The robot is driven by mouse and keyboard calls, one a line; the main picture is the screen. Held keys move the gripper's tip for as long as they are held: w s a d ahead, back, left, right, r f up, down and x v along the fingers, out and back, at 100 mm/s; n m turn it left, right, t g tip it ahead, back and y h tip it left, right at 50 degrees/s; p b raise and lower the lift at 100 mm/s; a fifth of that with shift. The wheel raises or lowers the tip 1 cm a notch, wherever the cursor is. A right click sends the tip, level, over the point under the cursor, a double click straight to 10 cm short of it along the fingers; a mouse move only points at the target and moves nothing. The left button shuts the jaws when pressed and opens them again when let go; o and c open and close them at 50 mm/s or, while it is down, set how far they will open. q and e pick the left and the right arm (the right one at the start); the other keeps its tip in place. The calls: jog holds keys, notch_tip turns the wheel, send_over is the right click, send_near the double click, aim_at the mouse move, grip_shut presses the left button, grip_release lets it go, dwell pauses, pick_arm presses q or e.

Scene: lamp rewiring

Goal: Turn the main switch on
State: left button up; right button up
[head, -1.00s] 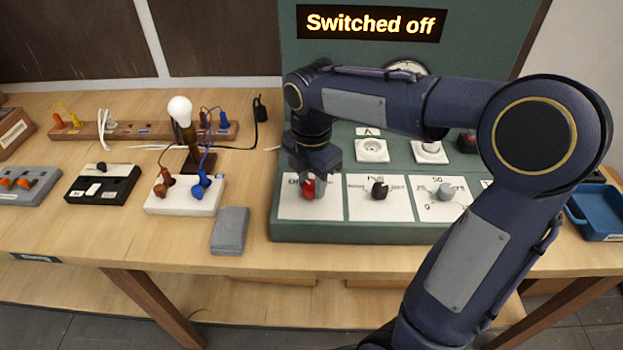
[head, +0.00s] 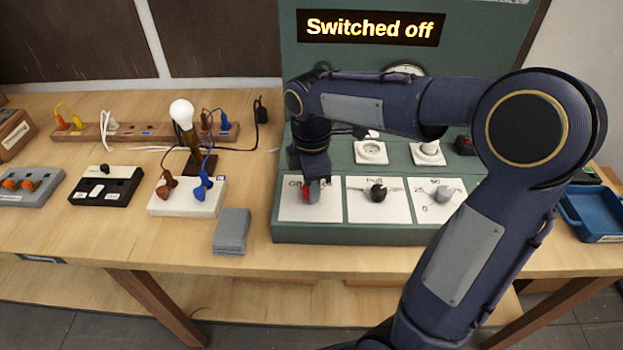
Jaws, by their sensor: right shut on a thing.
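The main switch is a red knob (head: 306,194) on the leftmost white plate (head: 327,212) of the green panel (head: 300,232). My right gripper (head: 312,188) reaches down from above and is shut on the red knob, hiding most of it and part of the plate's label. The display (head: 369,27) at the top of the panel reads "Switched off". My left gripper is not in view.
A black knob (head: 377,192) and a grey knob (head: 443,194) sit right of the switch. Sockets (head: 371,151) lie behind. A lamp bulb (head: 181,112), wired white box (head: 212,204) and grey block (head: 231,230) stand left. A blue tray (head: 590,221) is at the right.

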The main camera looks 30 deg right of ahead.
jog(key=m+p, duration=0.1)
jog(key=m, duration=0.5)
jog(key=shift+r+m, duration=0.1)
jog(key=shift+m, duration=0.2)
jog(key=m, duration=0.5)
jog(key=shift+p, duration=0.35)
jog(key=shift+m, duration=0.3)
jog(key=o, duration=1)
jog(key=shift+c, duration=0.2)
notch_tip(320, 180, up, 8)
jog(key=shift+f, duration=0.15)
